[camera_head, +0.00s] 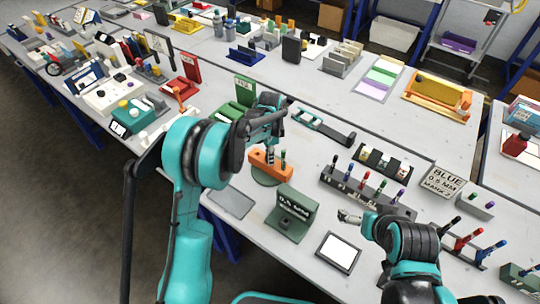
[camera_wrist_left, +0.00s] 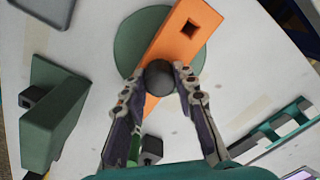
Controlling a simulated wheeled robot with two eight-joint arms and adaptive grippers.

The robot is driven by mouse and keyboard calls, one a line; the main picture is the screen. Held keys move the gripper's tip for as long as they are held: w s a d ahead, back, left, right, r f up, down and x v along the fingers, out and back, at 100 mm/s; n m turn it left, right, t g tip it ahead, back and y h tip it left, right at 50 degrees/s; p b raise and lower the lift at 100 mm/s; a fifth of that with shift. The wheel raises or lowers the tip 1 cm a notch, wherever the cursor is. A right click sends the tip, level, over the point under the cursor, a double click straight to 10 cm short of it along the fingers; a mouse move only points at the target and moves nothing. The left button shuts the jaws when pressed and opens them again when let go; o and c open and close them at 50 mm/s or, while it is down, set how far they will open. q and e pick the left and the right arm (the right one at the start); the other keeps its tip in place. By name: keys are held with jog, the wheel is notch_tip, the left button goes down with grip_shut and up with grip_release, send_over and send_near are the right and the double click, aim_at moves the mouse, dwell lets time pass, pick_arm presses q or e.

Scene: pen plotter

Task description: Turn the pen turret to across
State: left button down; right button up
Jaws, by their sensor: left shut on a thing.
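The pen turret is an orange bar (camera_head: 258,168) on a round green base (camera_head: 267,181), near the middle of the head view. In the left wrist view the orange bar (camera_wrist_left: 172,45) runs diagonally over the green disc (camera_wrist_left: 130,45), with a square hole near its upper end. My left gripper (camera_head: 270,146) is above the turret. In its wrist view the fingertips (camera_wrist_left: 158,76) are shut on a dark round knob (camera_wrist_left: 158,79) over the bar. A green pen (camera_head: 283,157) stands beside it. My right gripper (camera_head: 349,216) is away from the turret; its jaw state is unclear.
A dark green sign stand (camera_head: 290,213) and a flat grey plate (camera_head: 230,202) are in front of the turret. A teal-ended dark holder (camera_head: 325,128) lies behind it. A pen rack (camera_head: 365,193) and a white-faced tablet (camera_head: 338,252) are to the right.

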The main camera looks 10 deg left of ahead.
pick_arm(q)
jog(key=c, duration=1.2)
grip_release()
notch_tip(320, 180, up, 12)
jog(key=s+a+r+n+t, duration=0.2)
jog(key=s+r+n, duration=0.2)
jog(key=s+r, duration=0.25)
jog(key=s+a+f+n+t, duration=0.1)
jog(key=s+n, duration=0.2)
jog(key=s, duration=0.4)
jog(key=s+a+f+n+t, duration=0.1)
jog(key=s+a+n+t, duration=0.1)
jog(key=s, duration=0.5)
jog(key=s+a+n+t, duration=0.1)
jog(key=s+n+t, duration=0.1)
jog(key=s+n, duration=0.3)
jog(key=shift+s+a+f, duration=0.1)
jog(key=shift+s+f, duration=0.1)
jog(key=shift+s, duration=0.3)
jog(key=shift+s+a+f, duration=0.1)
jog(key=shift+s+f, duration=0.1)
jog(key=shift+s, duration=0.3)
